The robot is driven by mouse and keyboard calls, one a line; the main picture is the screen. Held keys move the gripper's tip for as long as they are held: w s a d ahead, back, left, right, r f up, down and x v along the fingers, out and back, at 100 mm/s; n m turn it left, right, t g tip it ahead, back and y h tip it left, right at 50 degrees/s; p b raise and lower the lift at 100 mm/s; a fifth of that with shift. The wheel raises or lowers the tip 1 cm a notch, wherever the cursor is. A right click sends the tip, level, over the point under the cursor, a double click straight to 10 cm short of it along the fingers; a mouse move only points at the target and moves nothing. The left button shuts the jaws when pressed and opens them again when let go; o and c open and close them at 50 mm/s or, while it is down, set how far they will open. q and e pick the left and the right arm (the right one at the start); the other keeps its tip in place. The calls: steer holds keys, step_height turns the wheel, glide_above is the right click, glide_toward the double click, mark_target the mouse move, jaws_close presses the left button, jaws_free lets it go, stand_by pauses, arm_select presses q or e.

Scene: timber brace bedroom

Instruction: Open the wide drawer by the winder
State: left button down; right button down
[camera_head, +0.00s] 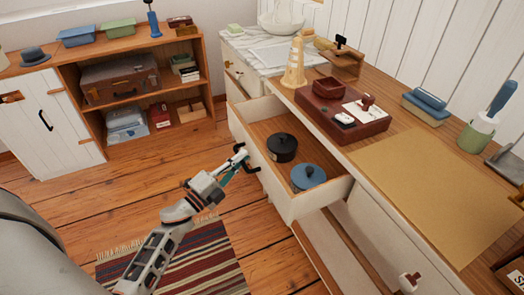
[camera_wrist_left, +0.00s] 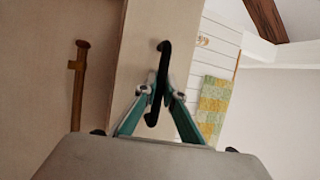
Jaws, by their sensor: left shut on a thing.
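The wide drawer (camera_head: 310,205) stands pulled out from the white counter, its inside in plain view. A black lidded pot (camera_head: 282,147) and a blue lidded pot (camera_head: 308,176) stand in it. My left gripper (camera_head: 241,157) is at the drawer's front, shut on its black handle (camera_head: 252,169). In the left wrist view, the fingers of my left gripper (camera_wrist_left: 157,92) close around the black handle (camera_wrist_left: 163,60), which stands out from the pale drawer front (camera_wrist_left: 138,50). My right gripper is out of view. I cannot tell for certain which thing is the winder.
The wooden counter top (camera_head: 430,190) carries a dark red box (camera_head: 340,120), a yellow tower-like thing (camera_head: 294,65) and a blue case (camera_head: 425,105). A low wooden shelf (camera_head: 130,45) stands at the back left. A striped rug (camera_head: 190,262) lies on the floor.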

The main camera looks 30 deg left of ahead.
arm_select(q)
steer(key=s+a, duration=0.6)
steer(key=s, duration=0.2)
steer(key=shift+s+a, duration=0.25)
steer(key=shift+a, duration=0.05)
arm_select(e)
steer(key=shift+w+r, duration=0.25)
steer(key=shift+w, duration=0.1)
arm_select(q)
steer(key=c, duration=2.1)
jaws_free()
steer(key=shift+c, duration=0.2)
steer(key=v, duration=1.2)
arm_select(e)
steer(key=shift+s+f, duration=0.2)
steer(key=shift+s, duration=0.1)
